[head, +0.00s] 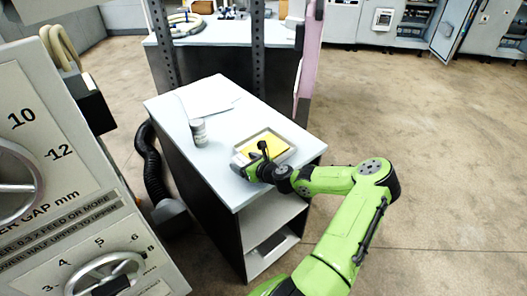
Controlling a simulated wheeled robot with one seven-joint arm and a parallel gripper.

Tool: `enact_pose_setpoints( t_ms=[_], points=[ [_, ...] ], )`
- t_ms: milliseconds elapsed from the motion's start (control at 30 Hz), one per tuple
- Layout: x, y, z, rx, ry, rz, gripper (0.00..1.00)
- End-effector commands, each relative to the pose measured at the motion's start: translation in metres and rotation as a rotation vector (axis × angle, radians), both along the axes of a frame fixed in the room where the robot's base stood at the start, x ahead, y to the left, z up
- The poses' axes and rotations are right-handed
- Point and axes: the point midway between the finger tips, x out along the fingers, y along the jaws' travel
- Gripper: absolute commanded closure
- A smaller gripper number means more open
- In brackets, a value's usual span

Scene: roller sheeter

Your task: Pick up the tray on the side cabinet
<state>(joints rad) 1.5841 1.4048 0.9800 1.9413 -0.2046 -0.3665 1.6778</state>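The tray (283,139) is a small shallow tray with a pale rim and a yellow inside. It lies on the top of the side cabinet (232,181), near its right edge. My gripper (254,156) is at the tray's left front side, with dark fingers over or against the near rim. The wrist hides part of the tray's front. I cannot tell whether the fingers touch the tray or are closed on it. The tray appears to rest flat on the cabinet top.
A grey can (198,132) and white paper sheets (212,97) lie on the cabinet top. The machine panel (60,190) with dials stands close on the left. A black hose (151,165) runs beside the cabinet. Open floor (430,150) lies to the right.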

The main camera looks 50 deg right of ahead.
Motion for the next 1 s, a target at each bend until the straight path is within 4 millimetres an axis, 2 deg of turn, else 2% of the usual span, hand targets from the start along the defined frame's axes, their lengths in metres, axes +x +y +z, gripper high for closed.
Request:
enact_pose_setpoints(
  t_ms=[33,67,467,767,867,1000],
  points=[
    [0.0,0.0,0.0,0.0,0.0,0.0,0.3],
    [0.0,0.0,0.0,0.0,0.0,0.0,0.35],
    [0.0,0.0,0.0,0.0,0.0,0.0,0.96],
    [0.0,0.0,0.005,-0.004,-0.004,0.001,0.98],
    [0.0,-0.001,0.016,-0.004,-0.005,0.001,0.98],
    [0.0,-0.001,0.049,-0.01,-0.005,0.002,0.98]
  ],
)
